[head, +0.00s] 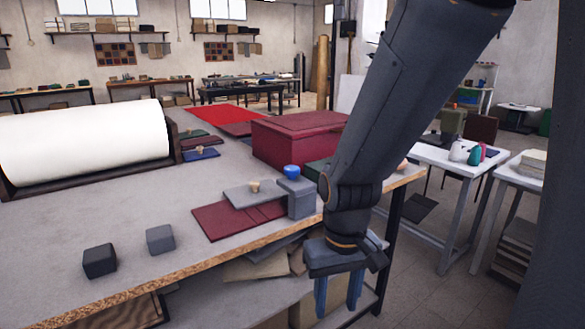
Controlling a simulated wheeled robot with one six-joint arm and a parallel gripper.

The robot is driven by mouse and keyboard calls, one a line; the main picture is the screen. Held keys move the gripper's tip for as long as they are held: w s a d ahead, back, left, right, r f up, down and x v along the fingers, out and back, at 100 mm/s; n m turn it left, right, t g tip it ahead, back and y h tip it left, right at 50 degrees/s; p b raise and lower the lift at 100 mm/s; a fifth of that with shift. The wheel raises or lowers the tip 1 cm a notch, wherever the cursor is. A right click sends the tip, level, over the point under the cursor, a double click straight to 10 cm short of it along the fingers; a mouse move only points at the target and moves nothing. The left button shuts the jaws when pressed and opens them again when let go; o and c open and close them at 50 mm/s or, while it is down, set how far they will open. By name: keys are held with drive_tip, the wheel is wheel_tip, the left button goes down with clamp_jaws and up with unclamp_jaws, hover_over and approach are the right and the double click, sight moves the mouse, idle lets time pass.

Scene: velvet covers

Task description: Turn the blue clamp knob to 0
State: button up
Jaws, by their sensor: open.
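The blue clamp knob (291,171) sits on top of a grey clamp block (299,202) near the right front edge of the large worktable (120,225). Any marks on the knob are too small to read. My gripper (338,297) hangs down in front of the table edge, lower than the knob and to its right. Its two blue fingers are apart, with nothing seen between them. The gripper is not touching the knob.
A grey plate with a wooden peg (254,187) lies over dark red velvet (222,222) beside the clamp. A dark red box (297,136) stands behind it. Dark (100,260) and grey (160,238) blocks sit at front left. A white roll (85,140) fills the left.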

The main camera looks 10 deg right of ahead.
drive_tip(key=shift+o, duration=1.1)
drive_tip(key=w+r+m+p, duration=0.2)
drive_tip(key=w+r+m, duration=0.2)
drive_tip(key=w, duration=0.6)
drive_tip(key=w+r+m+p, duration=0.2)
drive_tip(key=w+r+m, duration=0.3)
drive_tip(key=w+r, duration=0.3)
drive_tip(key=w, duration=0.3)
drive_tip(key=shift+p, duration=0.4)
wheel_tip(320, 180, up, 10)
drive_tip(key=r+m+p, duration=0.1)
drive_tip(key=m+p, duration=0.3)
drive_tip(key=m, duration=0.6)
hover_over(292, 168)
drive_tip(key=shift+f, duration=0.25)
drive_tip(key=shift+w, duration=0.1)
drive_tip(key=shift+f, duration=0.35)
drive_tip(key=shift+f+p, duration=1.05)
drive_tip(key=shift+f, duration=2.4)
drive_tip(key=c, duration=1)
